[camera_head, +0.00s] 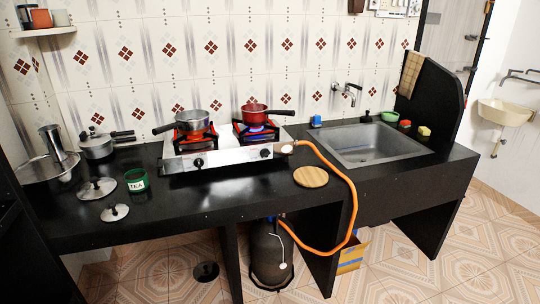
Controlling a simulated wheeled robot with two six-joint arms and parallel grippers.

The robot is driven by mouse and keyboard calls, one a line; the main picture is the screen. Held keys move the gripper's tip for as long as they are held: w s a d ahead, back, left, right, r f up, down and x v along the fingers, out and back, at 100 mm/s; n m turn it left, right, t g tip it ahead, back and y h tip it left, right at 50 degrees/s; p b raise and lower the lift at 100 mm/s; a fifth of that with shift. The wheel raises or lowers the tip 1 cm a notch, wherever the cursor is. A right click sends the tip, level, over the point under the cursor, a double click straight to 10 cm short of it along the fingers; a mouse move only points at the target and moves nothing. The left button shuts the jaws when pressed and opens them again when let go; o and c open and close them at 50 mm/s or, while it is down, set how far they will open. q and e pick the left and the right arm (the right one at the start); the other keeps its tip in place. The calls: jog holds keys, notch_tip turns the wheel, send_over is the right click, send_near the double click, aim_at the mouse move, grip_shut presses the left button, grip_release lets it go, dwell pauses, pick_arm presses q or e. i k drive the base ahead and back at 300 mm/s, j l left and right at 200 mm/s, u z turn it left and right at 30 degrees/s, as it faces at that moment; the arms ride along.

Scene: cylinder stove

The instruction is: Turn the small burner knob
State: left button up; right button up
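A two-burner steel gas stove (228,158) stands on the black counter. Its front panel carries a dark left knob (198,163) and a dark right knob (265,153). A steel pan (193,121) sits on the left burner (194,138), where red-orange shows beneath it. A red pan (254,114) sits on the right burner (257,132), where a blue flame shows. I cannot tell for sure which burner is the smaller one, or the exact angle of either knob. Neither of my grippers is in view.
An orange hose (351,190) runs from the stove's right end down to a dark gas cylinder (271,255). A round wooden board (311,176) lies right of the stove, near the sink (372,145). A green tea tin (137,181) and lids are at left. The counter before the stove is clear.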

aim_at(264, 151)
jog(key=i+l+u, duration=0.25)
jog(key=i+l, duration=0.35)
jog(key=i, duration=0.3)
jog(key=i+l+u, duration=0.3)
jog(key=i+l, duration=0.45)
jog(key=i, duration=0.1)
